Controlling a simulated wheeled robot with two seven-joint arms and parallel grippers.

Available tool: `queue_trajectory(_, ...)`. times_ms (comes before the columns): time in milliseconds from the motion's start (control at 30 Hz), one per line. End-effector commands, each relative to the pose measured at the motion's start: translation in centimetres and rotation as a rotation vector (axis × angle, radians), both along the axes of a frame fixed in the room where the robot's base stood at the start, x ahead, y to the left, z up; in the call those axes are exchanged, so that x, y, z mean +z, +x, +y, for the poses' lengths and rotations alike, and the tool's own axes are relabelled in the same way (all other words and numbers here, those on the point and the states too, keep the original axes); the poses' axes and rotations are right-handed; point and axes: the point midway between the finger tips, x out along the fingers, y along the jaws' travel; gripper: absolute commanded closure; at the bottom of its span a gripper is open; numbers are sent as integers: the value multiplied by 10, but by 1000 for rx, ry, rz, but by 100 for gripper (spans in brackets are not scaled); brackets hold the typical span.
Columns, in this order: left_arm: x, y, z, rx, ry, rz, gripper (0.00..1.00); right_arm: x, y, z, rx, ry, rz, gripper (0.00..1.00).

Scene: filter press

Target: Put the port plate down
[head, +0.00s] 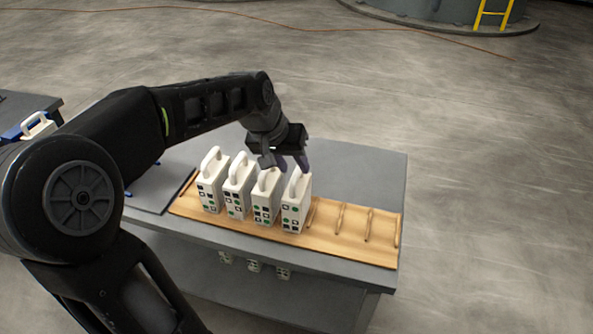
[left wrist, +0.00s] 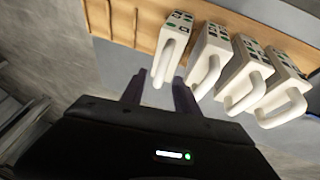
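Several white port plates with loop handles stand upright in a row in the wooden rack (head: 340,240). The rightmost plate (head: 296,212) is closest to my left gripper (head: 286,163); it also shows in the left wrist view (left wrist: 178,30). My left gripper is above the row, by that plate's handle. In the left wrist view its two fingers (left wrist: 158,92) are apart, and the end of the handle shows between their tips. I cannot tell whether they touch it. My right gripper is not in view.
The rack's right part has empty slots between wooden pegs. The rack lies on a grey table (head: 375,170), bare behind it. A grey panel (head: 160,190) lies left of the rack. Another white handled piece (head: 38,126) is at the far left. Several small plates (head: 254,265) show below the tabletop.

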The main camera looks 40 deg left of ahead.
Motion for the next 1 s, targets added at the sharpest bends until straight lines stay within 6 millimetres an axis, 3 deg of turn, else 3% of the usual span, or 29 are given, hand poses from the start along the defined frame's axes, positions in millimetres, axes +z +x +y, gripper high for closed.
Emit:
queue_trajectory(200,44,-19,2,2,1,-6,63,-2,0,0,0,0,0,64)
queue_trajectory(400,67,-31,3,2,-1,-2,63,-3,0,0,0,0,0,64)
queue_trajectory(1000,72,-33,3,1,-1,0,63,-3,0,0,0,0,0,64)
